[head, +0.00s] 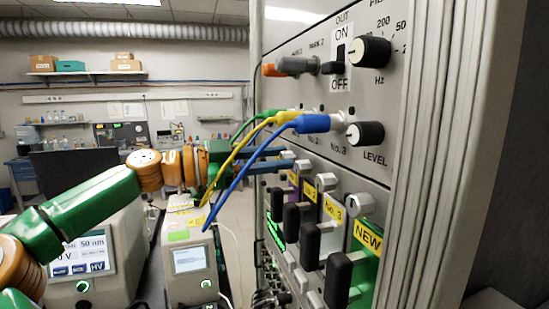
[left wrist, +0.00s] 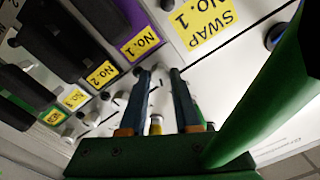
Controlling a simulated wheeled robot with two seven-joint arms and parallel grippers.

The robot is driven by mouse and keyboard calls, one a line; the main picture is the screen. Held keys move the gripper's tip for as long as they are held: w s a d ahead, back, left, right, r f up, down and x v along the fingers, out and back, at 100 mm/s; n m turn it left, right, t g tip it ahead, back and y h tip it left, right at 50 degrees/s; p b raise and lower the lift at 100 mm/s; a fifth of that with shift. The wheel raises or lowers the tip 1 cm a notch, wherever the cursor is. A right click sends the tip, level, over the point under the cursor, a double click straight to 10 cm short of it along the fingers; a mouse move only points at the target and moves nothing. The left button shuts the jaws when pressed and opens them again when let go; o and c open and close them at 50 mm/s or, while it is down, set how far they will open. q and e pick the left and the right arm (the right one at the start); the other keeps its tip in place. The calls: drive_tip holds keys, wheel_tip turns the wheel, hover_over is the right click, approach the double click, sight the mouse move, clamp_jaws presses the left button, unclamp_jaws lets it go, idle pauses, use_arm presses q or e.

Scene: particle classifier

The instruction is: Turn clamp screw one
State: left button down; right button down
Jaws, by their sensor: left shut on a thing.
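My left gripper (head: 288,160) reaches from the left to the front of the instrument rack, with its two blue fingers at the left end of the row of silver clamp screws. In the left wrist view the fingertips (left wrist: 159,72) are close together around a pale metal screw head, clamp screw one (left wrist: 158,80), beside the purple module's yellow No. 1 label (left wrist: 143,45). The gripper is shut on this screw. In the head view the fingers and cables largely hide it. My right gripper is not in view.
Further clamp screws (head: 327,182) sit above modules with black handles (head: 310,246). Blue and yellow cables (head: 313,123) hang from the upper panel across my left gripper. A grey device with a screen (head: 189,259) stands below my left arm.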

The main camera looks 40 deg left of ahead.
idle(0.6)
use_arm(q)
drive_tip(key=c, duration=0.6)
unclamp_jaws()
drive_tip(key=shift+n, duration=0.3)
drive_tip(key=b+v, duration=0.3)
drive_tip(key=v, duration=0.4)
drive_tip(key=shift+a+b, duration=0.15)
drive_tip(key=shift+b, duration=0.25)
